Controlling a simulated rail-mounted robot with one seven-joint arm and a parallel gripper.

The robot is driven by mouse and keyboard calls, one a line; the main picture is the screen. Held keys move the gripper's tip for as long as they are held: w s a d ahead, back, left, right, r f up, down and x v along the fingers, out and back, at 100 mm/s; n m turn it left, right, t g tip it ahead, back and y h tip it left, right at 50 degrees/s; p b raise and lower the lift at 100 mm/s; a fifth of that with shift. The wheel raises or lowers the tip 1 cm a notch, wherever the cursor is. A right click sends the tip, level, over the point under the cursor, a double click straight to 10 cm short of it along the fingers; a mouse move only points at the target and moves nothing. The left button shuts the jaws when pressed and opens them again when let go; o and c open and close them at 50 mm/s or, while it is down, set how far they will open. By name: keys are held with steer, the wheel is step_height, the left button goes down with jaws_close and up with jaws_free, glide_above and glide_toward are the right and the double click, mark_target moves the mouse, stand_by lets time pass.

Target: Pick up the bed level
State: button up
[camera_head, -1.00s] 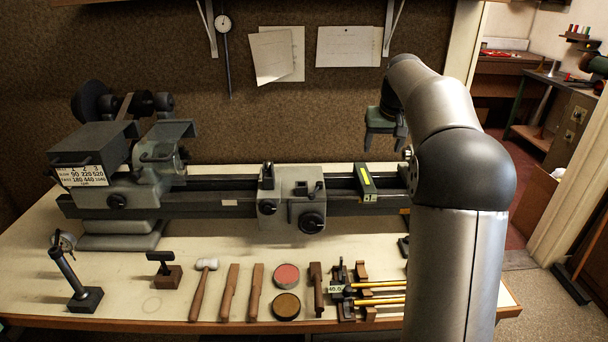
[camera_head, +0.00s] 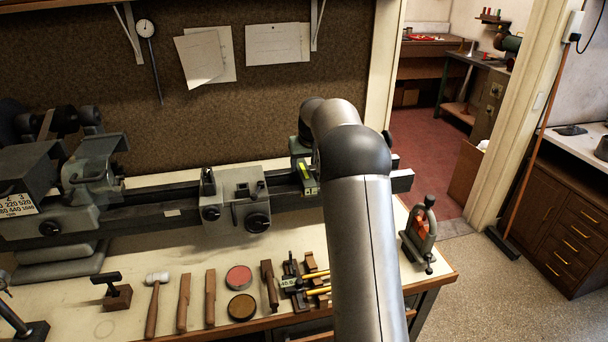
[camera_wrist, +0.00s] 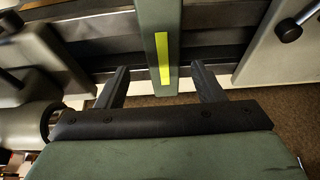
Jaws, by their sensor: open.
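The bed level is a green bar with a yellow strip (camera_head: 309,187), lying across the lathe bed to the right of the grey carriage. My gripper (camera_wrist: 160,70) is over it, open and empty. In the wrist view, the level (camera_wrist: 164,20) runs up the picture between the two spread fingers, with a gap on each side. I cannot tell how far down the fingers reach beside it. In the head view my arm and green gripper body hide the far part of the level, and the fingertips are not clear.
The grey carriage (camera_head: 235,198) stands on the lathe bed (camera_head: 140,212) just left of the level. Hand tools and two round tins (camera_head: 241,307) lie along the bench front. A clamp-like stand (camera_head: 423,236) is at the bench's right end. A doorway opens to the right.

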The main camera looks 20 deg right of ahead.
mark_target(304, 171)
steer(key=x, duration=0.1)
steer(key=p+x, duration=0.1)
steer(key=x, duration=0.2)
steer(key=shift+a+f, duration=0.25)
steer(key=c, duration=1.2)
steer(key=shift+r, duration=0.1)
jaws_close()
